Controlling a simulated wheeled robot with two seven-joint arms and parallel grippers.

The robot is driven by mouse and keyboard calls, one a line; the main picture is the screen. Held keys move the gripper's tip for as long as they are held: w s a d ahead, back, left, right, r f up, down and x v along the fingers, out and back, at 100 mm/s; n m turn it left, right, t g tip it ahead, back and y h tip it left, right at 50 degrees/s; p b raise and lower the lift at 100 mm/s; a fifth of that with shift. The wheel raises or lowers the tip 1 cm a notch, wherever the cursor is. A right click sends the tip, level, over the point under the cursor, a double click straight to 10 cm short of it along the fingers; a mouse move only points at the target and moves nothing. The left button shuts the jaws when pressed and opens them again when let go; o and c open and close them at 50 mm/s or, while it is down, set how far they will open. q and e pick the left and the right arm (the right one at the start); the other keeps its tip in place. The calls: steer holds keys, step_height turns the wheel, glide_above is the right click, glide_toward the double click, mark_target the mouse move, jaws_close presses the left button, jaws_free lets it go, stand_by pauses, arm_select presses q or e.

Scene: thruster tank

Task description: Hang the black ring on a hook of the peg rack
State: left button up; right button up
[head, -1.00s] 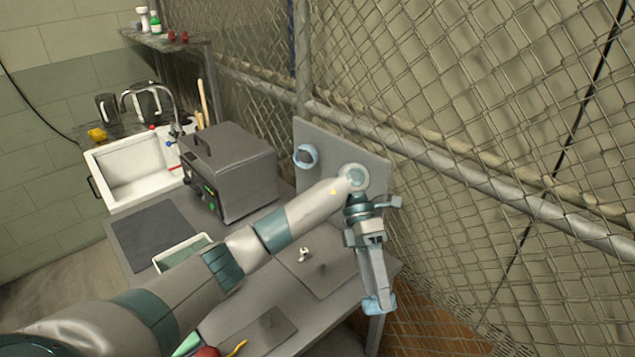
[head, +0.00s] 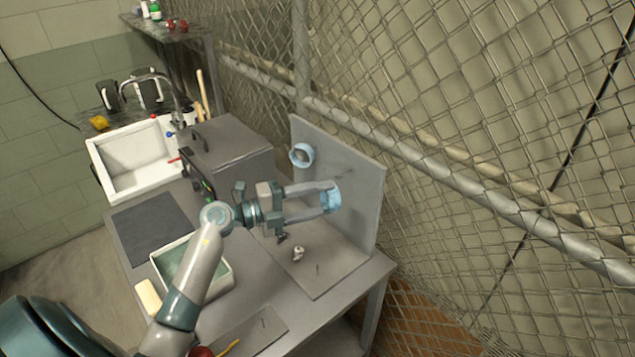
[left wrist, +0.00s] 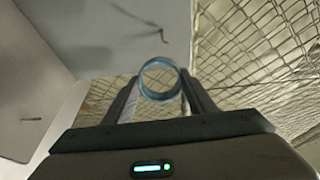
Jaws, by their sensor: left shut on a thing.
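The peg rack (head: 362,205) is an upright grey board on a flat grey base. My left gripper (head: 329,199) points right toward the board and is shut on a ring (head: 337,200), which looks light blue, not black. In the left wrist view the ring (left wrist: 160,97) sits between the fingertips, its opening facing the camera. A thin hook (left wrist: 150,27) on the board shows just above and behind it; the ring appears apart from it. No clearly black ring is visible. My right gripper is out of view.
A small white piece (head: 298,254) lies on the rack's base. A grey box-shaped machine (head: 235,160), a tray (head: 222,285) and a dark mat (head: 150,232) are to the left on the table. A wire fence (head: 480,150) stands close behind the board.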

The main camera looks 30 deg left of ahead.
arm_select(q)
steer(key=a+n+t+y, duration=0.1)
steer(key=a, duration=0.2)
steer(key=shift+a+r, duration=0.1)
steer(key=shift+r, duration=0.05)
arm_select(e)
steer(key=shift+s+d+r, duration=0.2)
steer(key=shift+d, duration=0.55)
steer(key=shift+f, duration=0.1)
arm_select(q)
steer(key=shift+w+d+f+b, duration=0.25)
steer(key=shift+w+d+b, duration=0.3)
steer(key=shift+w, duration=0.85)
steer(key=shift+w+d+f+b, duration=0.3)
steer(key=shift+w+b, duration=0.45)
steer(key=shift+w, duration=0.6)
steer(key=shift+w+d+f+b, duration=0.2)
steer(key=shift+w+d+b, duration=0.4)
steer(key=shift+w, duration=0.8)
steer(key=shift+f, duration=0.1)
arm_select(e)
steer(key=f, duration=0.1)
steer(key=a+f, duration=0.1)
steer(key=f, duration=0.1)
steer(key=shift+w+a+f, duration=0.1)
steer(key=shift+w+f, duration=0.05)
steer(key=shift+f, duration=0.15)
